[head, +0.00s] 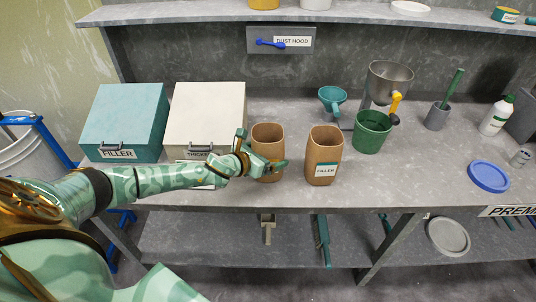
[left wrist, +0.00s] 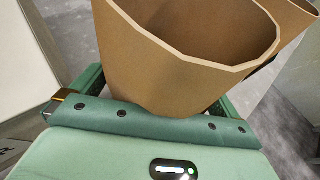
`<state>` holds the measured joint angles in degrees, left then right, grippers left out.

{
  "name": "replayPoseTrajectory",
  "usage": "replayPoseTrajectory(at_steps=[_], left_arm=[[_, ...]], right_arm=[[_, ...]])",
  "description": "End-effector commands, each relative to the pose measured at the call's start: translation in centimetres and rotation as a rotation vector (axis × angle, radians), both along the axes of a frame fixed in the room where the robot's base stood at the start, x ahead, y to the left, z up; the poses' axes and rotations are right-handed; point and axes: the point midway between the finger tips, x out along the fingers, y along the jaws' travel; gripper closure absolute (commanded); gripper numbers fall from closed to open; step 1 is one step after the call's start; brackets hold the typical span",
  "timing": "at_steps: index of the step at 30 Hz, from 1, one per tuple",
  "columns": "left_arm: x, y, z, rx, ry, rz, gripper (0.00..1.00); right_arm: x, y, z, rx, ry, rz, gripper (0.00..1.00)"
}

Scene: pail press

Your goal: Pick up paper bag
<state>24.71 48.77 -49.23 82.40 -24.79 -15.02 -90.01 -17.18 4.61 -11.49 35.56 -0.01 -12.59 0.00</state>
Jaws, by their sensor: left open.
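Two open-topped brown paper bags stand upright on the grey bench. The left paper bag (head: 267,136) is at my left gripper (head: 262,153). The right paper bag (head: 323,150), with a FILLER label, stands a little to its right. My left gripper is open, with one finger at each side of the left bag. In the left wrist view this bag (left wrist: 185,60) rises between the fingers, its mouth open and its lower part hidden by the gripper. The edge of the other bag (left wrist: 292,14) shows behind it. My right gripper is out of view.
A teal FILLER box (head: 124,117) and a cream box (head: 207,112) stand left of the bags. A green pail (head: 371,134), a teal funnel (head: 332,97) and a metal hopper (head: 390,80) stand to the right. A blue lid (head: 489,176) lies farther right. The bench's front edge is close to the bags.

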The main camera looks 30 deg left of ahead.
Motion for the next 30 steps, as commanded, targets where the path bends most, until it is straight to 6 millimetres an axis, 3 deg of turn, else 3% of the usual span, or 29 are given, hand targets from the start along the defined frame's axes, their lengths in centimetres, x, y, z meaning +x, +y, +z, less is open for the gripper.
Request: replayPoseTrajectory(at_steps=[3, 8, 20, 26, 30], left_arm=[[0.0, 0.0, 0.1, 0.0, 0.0, 0.0, 0.0], [0.0, 0.0, 0.1, -0.001, 0.0, 0.0, 0.4], [0.0, 0.0, 0.8, -0.001, -0.002, 0.0, 0.4], [0.0, 0.1, 4.1, 0.001, -0.006, -0.001, 0.4], [-2.9, -1.1, 7.6, 0.001, -0.003, -0.004, 0.4]], right_arm=[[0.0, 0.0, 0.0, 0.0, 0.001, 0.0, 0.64], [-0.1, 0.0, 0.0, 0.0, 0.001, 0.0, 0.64], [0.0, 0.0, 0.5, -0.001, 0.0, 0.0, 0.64], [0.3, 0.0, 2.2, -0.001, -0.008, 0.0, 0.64], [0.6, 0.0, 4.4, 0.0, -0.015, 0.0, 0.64]])
